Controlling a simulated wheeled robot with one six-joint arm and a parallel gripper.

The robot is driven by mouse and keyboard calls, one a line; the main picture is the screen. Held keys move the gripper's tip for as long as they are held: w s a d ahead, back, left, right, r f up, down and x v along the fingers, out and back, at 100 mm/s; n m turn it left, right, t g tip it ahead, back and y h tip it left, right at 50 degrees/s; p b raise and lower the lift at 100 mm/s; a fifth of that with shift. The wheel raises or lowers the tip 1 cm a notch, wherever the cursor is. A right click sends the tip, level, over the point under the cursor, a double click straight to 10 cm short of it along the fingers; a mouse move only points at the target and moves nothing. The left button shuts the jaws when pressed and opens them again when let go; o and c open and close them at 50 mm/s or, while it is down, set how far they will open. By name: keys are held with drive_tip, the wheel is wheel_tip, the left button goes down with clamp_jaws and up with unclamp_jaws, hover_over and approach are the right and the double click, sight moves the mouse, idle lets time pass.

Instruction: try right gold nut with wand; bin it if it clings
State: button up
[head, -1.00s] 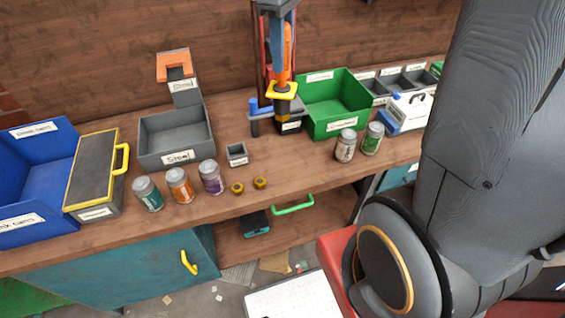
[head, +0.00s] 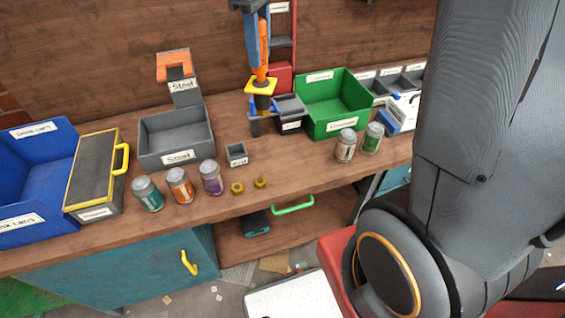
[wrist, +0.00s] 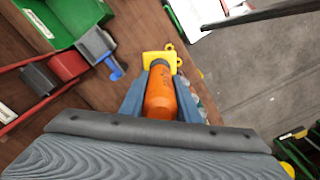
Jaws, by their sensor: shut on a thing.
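My gripper (head: 258,45) is shut on the orange handle of the wand (head: 262,87), which hangs upright, with a yellow guard and a dark lower end. The wrist view shows the wand (wrist: 160,95) between the two blue-grey fingers (wrist: 160,100). In the head view the wand's lower end overlaps the small blue holder (head: 254,122); I cannot tell whether they touch. The right gold nut (head: 260,183) lies on the bench near its front edge, apart from the wand. The left gold nut (head: 237,188) lies beside it. A grey bin labelled Steel (head: 178,157) stands to the left.
Three cans, teal (head: 148,195), orange (head: 180,187) and purple (head: 211,178), stand left of the nuts. A green bin (head: 340,122) and two more cans (head: 346,146) are to the right.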

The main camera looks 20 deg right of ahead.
drive_tip(key=w+a, duration=0.9)
drive_tip(key=a, duration=0.4)
drive_tip(key=shift+w+a, duration=0.3)
drive_tip(key=shift+w, duration=0.1)
idle(0.4)
drive_tip(key=w+a, duration=0.5)
drive_tip(key=a, duration=0.2)
drive_tip(key=shift+w+a, duration=0.3)
drive_tip(key=shift+a, duration=0.05)
idle(0.4)
wheel_tip(320, 180, down, 7)
drive_tip(key=w+b, duration=0.1)
drive_tip(key=b, duration=0.1)
drive_tip(key=shift+b, duration=0.3)
idle(0.9)
drive_tip(key=shift+w, duration=0.15)
drive_tip(key=w+b, duration=0.1)
drive_tip(key=w, duration=0.7)
idle(1.4)
drive_tip(key=shift+w+r, duration=0.1)
